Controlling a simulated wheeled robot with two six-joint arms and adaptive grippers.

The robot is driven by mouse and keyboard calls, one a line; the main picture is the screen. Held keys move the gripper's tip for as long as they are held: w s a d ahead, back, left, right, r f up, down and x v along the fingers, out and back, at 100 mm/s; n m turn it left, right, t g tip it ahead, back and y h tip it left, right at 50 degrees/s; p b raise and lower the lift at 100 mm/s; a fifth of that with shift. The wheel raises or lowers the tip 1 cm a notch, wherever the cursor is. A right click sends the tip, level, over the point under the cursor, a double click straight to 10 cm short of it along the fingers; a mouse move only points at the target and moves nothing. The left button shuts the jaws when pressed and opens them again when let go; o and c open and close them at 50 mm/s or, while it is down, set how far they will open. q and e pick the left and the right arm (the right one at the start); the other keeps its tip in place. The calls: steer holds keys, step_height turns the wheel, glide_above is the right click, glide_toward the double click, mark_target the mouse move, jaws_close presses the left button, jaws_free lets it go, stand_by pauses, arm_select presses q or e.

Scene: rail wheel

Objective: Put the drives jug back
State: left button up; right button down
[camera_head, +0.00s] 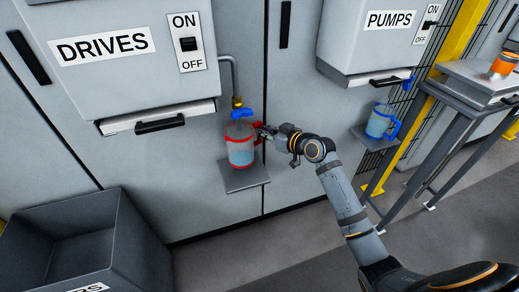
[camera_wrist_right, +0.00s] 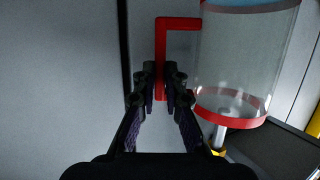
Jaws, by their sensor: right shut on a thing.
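The drives jug (camera_head: 241,151) is clear with red rims and a red handle and holds blue liquid. It is upright under the blue-handled tap (camera_head: 242,113), over the small grey shelf (camera_head: 247,181) below the DRIVES cabinet. I cannot tell whether its base touches the shelf. My right gripper (camera_head: 265,131) is at the jug's right side, shut on the red handle. In the right wrist view, the gripper (camera_wrist_right: 161,85) has its fingers on both sides of the handle (camera_wrist_right: 161,45), beside the jug's clear wall (camera_wrist_right: 240,55). My left gripper is not in view.
The DRIVES cabinet (camera_head: 120,75) overhangs at upper left. A blue jug (camera_head: 380,122) stands on a shelf under the PUMPS cabinet (camera_head: 368,55). A dark bin (camera_head: 80,225) is at lower left, and a metal stand (camera_head: 462,100) at right. Floor between is clear.

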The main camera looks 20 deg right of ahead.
mark_target(261, 141)
step_height(261, 141, down, 4)
steer(key=shift+r+b, duration=0.1)
steer(key=shift+b, duration=0.45)
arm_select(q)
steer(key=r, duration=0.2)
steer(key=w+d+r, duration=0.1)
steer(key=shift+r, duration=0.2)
arm_select(e)
steer(key=shift+f, duration=0.25)
steer(key=shift+f, duration=0.15)
steer(key=c, duration=1.4)
jaws_free()
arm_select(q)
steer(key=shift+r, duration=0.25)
